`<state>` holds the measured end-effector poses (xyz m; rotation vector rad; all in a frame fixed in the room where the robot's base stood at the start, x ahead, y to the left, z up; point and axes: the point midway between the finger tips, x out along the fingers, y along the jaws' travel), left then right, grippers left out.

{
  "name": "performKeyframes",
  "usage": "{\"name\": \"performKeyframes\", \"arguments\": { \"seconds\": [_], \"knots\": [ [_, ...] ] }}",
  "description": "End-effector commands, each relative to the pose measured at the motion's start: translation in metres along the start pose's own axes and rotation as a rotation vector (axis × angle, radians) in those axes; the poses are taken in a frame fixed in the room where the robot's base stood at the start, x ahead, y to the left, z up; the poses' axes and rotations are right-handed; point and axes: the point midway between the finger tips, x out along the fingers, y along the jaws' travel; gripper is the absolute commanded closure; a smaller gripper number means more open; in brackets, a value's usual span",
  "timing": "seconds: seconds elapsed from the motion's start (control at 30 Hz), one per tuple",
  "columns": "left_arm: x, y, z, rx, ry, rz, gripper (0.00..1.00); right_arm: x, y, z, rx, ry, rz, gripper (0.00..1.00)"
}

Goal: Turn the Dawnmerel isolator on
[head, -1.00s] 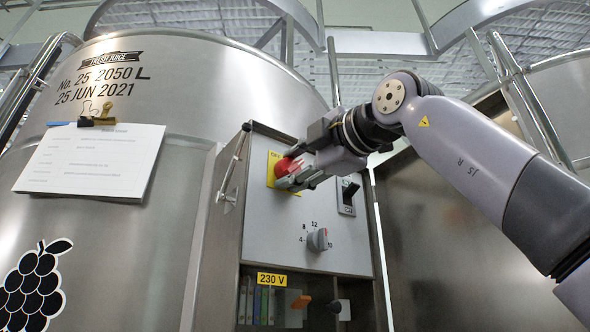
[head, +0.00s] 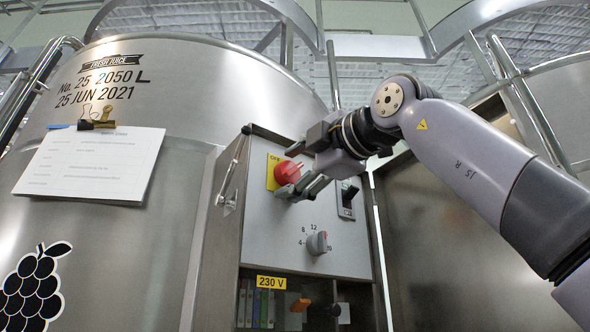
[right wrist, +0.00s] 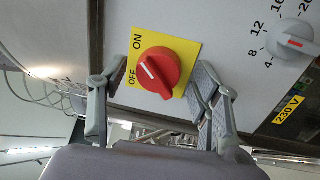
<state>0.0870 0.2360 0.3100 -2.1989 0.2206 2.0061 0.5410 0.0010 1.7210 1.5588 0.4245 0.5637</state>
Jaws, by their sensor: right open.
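A red rotary knob (head: 287,173) on a yellow plate (head: 272,171) sits on the grey panel of a steel cabinet. The name Dawnmerel is not readable on it. In the right wrist view the knob (right wrist: 159,72) has a white line pointing up and left; the plate (right wrist: 190,60) reads ON and OFF at its left side. I cannot tell exactly which word the line meets. My right gripper (head: 299,172) is open in front of the knob, its fingers spread to either side; the right wrist view shows the fingers (right wrist: 155,82) apart from it. My left gripper is out of view.
A grey dial (head: 317,242) with numbers sits below the knob, and a black switch (head: 347,196) to its right. A 230 V label (head: 271,282) is above an opening with an orange handle (head: 300,304). A steel vat (head: 120,225) with a clipped sheet (head: 90,163) stands left.

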Motion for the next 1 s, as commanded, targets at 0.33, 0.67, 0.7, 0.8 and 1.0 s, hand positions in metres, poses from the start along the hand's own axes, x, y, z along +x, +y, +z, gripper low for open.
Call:
{"name": "performKeyframes", "arguments": {
  "seconds": [0.33, 0.67, 0.7, 0.8, 1.0],
  "knots": [
    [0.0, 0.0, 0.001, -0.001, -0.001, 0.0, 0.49, -0.007, 0.002, 0.0, -0.002, 0.001, 0.003, 0.42],
    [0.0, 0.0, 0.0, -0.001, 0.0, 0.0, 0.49, -0.049, 0.002, 0.001, -0.003, 0.0, 0.004, 0.42],
    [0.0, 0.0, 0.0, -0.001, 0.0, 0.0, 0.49, -0.056, 0.001, 0.001, -0.003, 0.0, 0.003, 0.42],
    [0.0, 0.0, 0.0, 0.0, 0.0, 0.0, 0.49, -0.076, 0.001, 0.001, -0.003, 0.0, 0.004, 0.42],
    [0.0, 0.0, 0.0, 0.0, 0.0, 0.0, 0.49, -0.107, 0.001, 0.0, -0.001, 0.0, 0.002, 0.42]
  ]
}}
